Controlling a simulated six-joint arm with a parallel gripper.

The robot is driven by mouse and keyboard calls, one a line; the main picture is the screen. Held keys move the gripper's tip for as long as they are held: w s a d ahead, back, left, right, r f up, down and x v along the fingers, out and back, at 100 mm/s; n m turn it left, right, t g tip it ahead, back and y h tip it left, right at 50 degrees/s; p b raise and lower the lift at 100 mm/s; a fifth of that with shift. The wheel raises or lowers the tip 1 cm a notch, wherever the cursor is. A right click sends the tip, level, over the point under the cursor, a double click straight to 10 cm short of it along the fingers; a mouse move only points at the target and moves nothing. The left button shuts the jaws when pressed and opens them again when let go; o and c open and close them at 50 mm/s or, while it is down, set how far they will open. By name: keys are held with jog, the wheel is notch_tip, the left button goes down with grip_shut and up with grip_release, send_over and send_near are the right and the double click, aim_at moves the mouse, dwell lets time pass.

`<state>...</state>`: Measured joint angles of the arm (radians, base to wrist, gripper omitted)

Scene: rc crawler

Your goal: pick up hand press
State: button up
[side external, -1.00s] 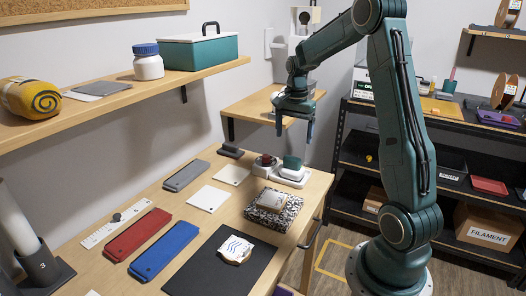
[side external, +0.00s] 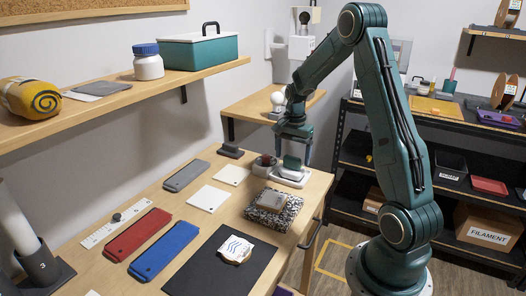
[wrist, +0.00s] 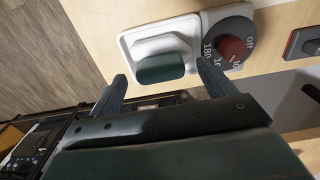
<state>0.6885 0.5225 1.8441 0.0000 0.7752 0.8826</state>
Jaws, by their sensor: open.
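The hand press, which I take to be the white piece with a dark green end (side external: 292,163), sits on a white tray (side external: 298,183) at the far end of the table. In the wrist view the press (wrist: 161,68) lies ahead of and between my fingertips, in the white tray (wrist: 125,40). My gripper (side external: 294,155) is open, pointing down at the press with its fingers either side in the side view. I cannot tell whether they touch it. In the wrist view my gripper (wrist: 162,75) shows nothing held.
A round dial unit with a red knob (wrist: 231,48) stands close beside the tray, near one finger. A grey block (side external: 230,151) lies to the left. A speckled pad (side external: 274,208) lies nearer, and white square plates (side external: 208,198) lie left of it.

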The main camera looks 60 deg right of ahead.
aim_at(292, 157)
jog(key=shift+f, duration=1.2)
jog(key=c, duration=1.1)
jog(key=shift+r, duration=0.1)
jog(key=shift+c, duration=0.2)
jog(key=shift+r, duration=0.15)
notch_tip(292, 157, up, 20)
jog(key=shift+f, duration=0.2)
